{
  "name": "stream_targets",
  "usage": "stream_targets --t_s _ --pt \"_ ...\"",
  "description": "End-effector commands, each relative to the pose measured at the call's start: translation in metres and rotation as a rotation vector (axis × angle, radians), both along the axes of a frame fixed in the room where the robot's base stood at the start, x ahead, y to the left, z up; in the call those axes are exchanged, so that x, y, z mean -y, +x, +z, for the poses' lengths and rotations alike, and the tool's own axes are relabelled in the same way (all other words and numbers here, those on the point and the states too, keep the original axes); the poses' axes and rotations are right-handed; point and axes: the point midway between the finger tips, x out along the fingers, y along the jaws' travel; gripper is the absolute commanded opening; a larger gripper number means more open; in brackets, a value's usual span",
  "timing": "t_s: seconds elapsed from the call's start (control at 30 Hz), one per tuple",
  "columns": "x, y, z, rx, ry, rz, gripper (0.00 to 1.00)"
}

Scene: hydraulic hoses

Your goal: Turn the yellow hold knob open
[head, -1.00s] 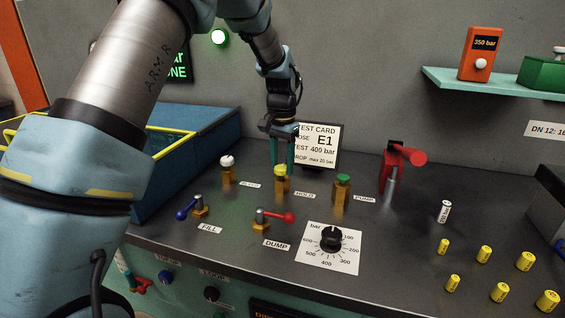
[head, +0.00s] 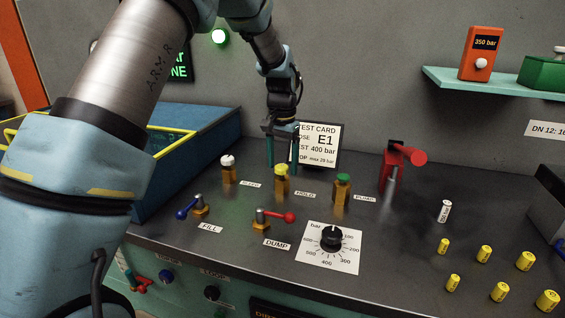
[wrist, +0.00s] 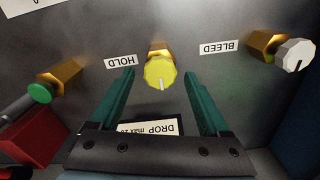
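The yellow hold knob (head: 281,169) tops a brass valve body on the bench, with the HOLD label (head: 305,195) to its right. In the wrist view the knob (wrist: 160,73) shows a pale pointer mark toward the picture's bottom. My gripper (head: 283,168) is above and around the knob area, pointing down. In the wrist view its two teal fingers (wrist: 160,88) are spread wide, one on each side of the knob, with clear gaps to it. Nothing is held.
The red-handled dump valve (head: 275,216) and blue-handled fill valve (head: 190,211) are in front. The test card (head: 320,144) stands close behind. A red-handled pump (head: 398,160) is farther right.

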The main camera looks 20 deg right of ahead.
Motion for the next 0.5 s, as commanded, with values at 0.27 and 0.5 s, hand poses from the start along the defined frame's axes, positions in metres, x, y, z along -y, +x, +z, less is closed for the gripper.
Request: stream_targets --t_s 0.27,0.5 --pt "0.000 0.000 0.002 0.001 -0.001 -0.001 0.81" --pt "0.001 0.001 0.033 0.004 -0.004 -0.001 0.81"
